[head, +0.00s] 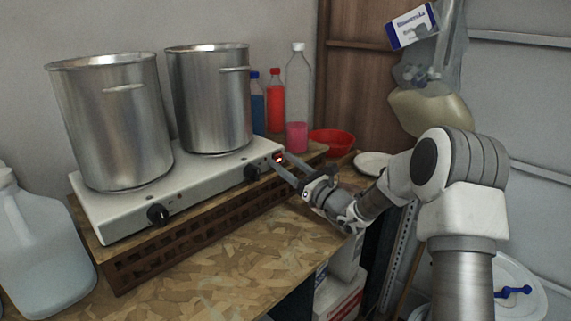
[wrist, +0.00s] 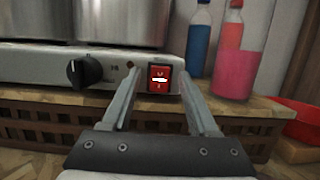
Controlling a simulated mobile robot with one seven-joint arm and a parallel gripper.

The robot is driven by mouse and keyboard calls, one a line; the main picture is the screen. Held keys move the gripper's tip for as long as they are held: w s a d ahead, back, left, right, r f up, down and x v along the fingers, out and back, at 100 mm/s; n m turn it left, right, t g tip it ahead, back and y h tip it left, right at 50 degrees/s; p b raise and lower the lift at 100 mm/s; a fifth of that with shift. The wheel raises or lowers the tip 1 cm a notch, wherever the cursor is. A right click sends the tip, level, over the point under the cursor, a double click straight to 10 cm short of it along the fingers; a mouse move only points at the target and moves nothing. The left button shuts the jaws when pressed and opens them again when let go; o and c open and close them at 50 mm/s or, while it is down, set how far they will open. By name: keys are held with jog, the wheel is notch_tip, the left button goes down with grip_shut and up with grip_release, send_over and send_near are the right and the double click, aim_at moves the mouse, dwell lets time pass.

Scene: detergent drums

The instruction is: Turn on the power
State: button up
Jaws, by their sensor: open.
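A white hot plate (head: 190,185) carries two steel pots and has two black knobs on its front. Its red power switch (head: 278,157) sits at the right end of the front panel. In the wrist view the switch (wrist: 159,78) is a red rocker in a black frame, between my fingertips. My gripper (head: 280,168) is open and empty, with its fingers pointing at the panel around the switch. I cannot tell whether the fingertips touch the panel. The right black knob (wrist: 84,71) is left of my fingers.
The hot plate rests on a brown slatted crate (head: 180,245) on the wooden table. Blue and red bottles (head: 275,100), a clear bottle with pink liquid (head: 297,135) and a red bowl (head: 332,140) stand behind right. A clear jug (head: 40,250) stands left. The front tabletop is clear.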

jog(key=shift+d, duration=0.1)
jog(key=v, duration=1.7)
jog(key=shift+s, duration=0.15)
